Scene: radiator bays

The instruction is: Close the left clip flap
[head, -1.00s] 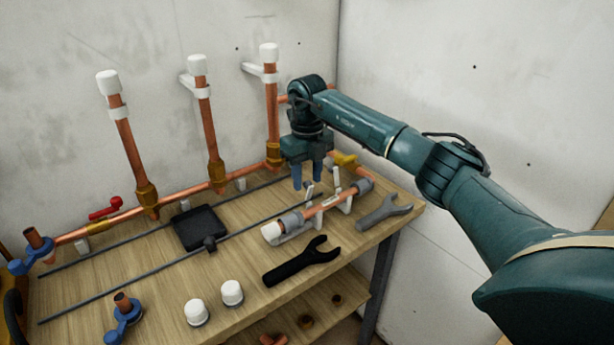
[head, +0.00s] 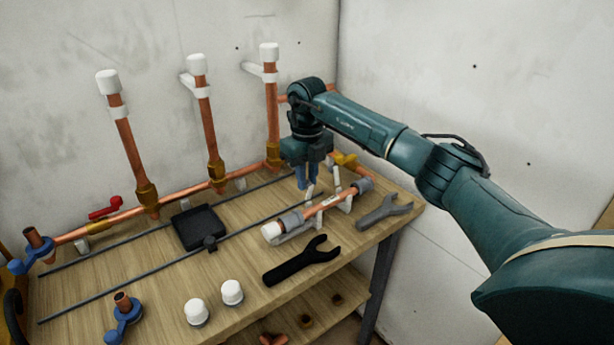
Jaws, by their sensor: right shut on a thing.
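A short copper pipe (head: 344,201) with grey collars and a white end cap (head: 271,231) lies across light clip holders at the right of the bench. The left clip flap (head: 310,191) is a small whitish tab standing up behind the pipe. The right clip flap (head: 337,177) also stands up. My right gripper (head: 307,185) points down with its blue fingers together at the top of the left flap, shut on it. The fingers hide part of the flap. My left gripper is not in view.
A black wrench (head: 302,262) and a grey wrench (head: 385,211) lie in front of and right of the pipe. A black tray (head: 199,228) sits on two dark rails. Upright copper pipes (head: 207,130) stand along the wall. Two white caps (head: 232,292) stand near the front edge.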

